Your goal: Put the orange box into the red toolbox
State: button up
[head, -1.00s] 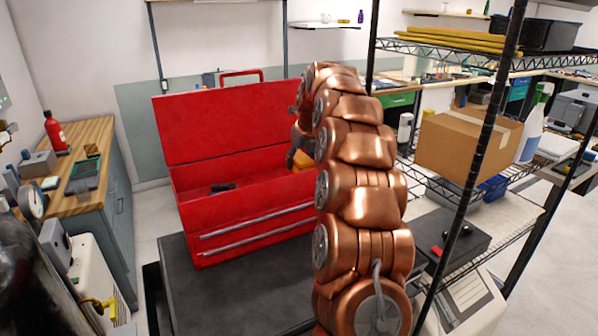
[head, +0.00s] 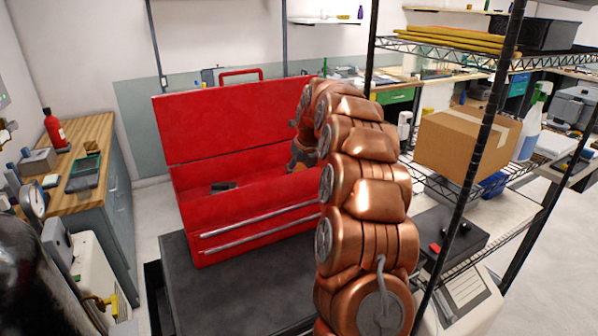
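The red toolbox (head: 235,215) stands on a dark bench top with its lid raised at the back and its upper compartment open. My gripper (head: 298,160) is at the right end of this compartment, low over or inside it. My copper arm and the toolbox front hide most of it, including its fingertips. I cannot make out the orange box clearly now. Whether it is in my gripper or in the compartment is hidden.
A small dark object (head: 223,186) lies in the toolbox. A wire shelf with a cardboard box (head: 467,145) and a black post stands close on the right. A wood-topped cabinet (head: 95,140) is at left. The dark bench top (head: 235,285) before the toolbox is clear.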

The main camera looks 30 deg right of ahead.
jog(key=shift+f, duration=0.15)
jog(key=o, duration=1.3)
jog(key=b+v, duration=0.3)
jog(key=v, duration=0.9)
jog(key=shift+r, duration=0.25)
jog(key=s+a+f+n+g+y, duration=0.1)
jog(key=s+a+f+n+g, duration=0.15)
jog(key=s+a+n, duration=0.7)
jog(key=s+a+f+n+g, duration=0.1)
jog(key=s+a+f+n, duration=0.3)
jog(key=s+a+n, duration=0.5)
jog(key=s+a+f+n+g, duration=0.1)
jog(key=s+a+f+n, duration=0.2)
jog(key=s+n, duration=0.3)
jog(key=s+a+f+n+g, duration=0.1)
jog(key=s+a+f+n, duration=0.2)
jog(key=s+n, duration=0.3)
jog(key=s+a+f+n+g, duration=0.1)
jog(key=s+a+f+n, duration=0.2)
jog(key=s, duration=0.9)
notch_tip(320, 180, down, 3)
jog(key=shift+a+r+n+h, duration=0.1)
jog(key=shift+n+h, duration=0.05)
jog(key=shift+n, duration=0.75)
jog(key=shift+a+r+n+h, duration=0.1)
jog(key=shift+n+h, duration=0.05)
jog(key=shift+n, duration=0.7)
